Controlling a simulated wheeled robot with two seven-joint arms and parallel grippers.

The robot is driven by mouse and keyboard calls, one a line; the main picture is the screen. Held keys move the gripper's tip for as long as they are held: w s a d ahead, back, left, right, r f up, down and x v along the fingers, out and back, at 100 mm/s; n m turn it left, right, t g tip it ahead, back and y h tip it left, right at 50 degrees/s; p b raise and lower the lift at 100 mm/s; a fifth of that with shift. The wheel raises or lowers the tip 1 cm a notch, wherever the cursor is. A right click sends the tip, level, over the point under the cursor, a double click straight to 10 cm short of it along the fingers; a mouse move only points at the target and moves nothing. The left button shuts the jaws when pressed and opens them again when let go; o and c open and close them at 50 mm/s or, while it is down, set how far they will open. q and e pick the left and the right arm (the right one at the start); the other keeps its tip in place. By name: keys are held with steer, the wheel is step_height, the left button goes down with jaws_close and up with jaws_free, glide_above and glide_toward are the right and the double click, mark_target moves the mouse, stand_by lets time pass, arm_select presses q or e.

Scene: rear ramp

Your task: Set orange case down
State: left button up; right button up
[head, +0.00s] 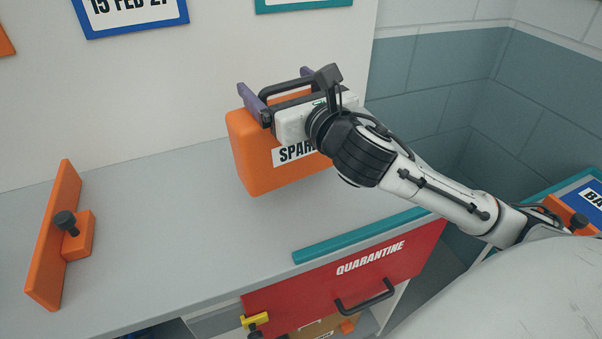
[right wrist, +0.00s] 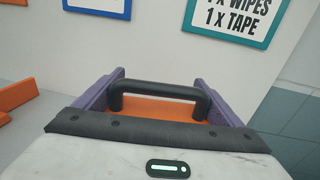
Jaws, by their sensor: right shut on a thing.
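The orange case (head: 260,165) is a boxy case with a white label whose visible letters read "SPAR". In the head view it is over the grey counter (head: 160,190), near the back wall; I cannot tell whether its bottom touches the counter. My right gripper (head: 278,90) is shut on the case's black handle (right wrist: 160,98), with its purple fingers at the two sides of the handle. In the right wrist view the case's orange top (right wrist: 158,109) shows behind and under the handle. The gripper and arm hide part of the case's label and right side. My left gripper is not in view.
An orange stop with a black knob (head: 60,235) stands at the counter's left. A teal strip (head: 360,235) runs along the front edge above a red "QUARANTINE" panel (head: 345,275). Signs hang on the wall (head: 130,15). The counter between stop and case is clear.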

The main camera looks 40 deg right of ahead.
steer(key=w+d+r+m+h, duration=0.1)
steer(key=w+d+r+h, duration=0.1)
steer(key=d+r, duration=0.45)
step_height(320, 180, down, 12)
steer(key=d+b, duration=0.1)
steer(key=b, duration=0.1)
steer(key=shift+d, duration=0.2)
steer(key=o, duration=1.8)
steer(key=shift+f, duration=0.2)
steer(key=shift+c, duration=0.2)
steer(key=shift+o, duration=0.5)
steer(key=shift+r+m, duration=0.1)
steer(key=shift+m, duration=0.2)
steer(key=p+v, duration=0.1)
steer(key=v, duration=1.1)
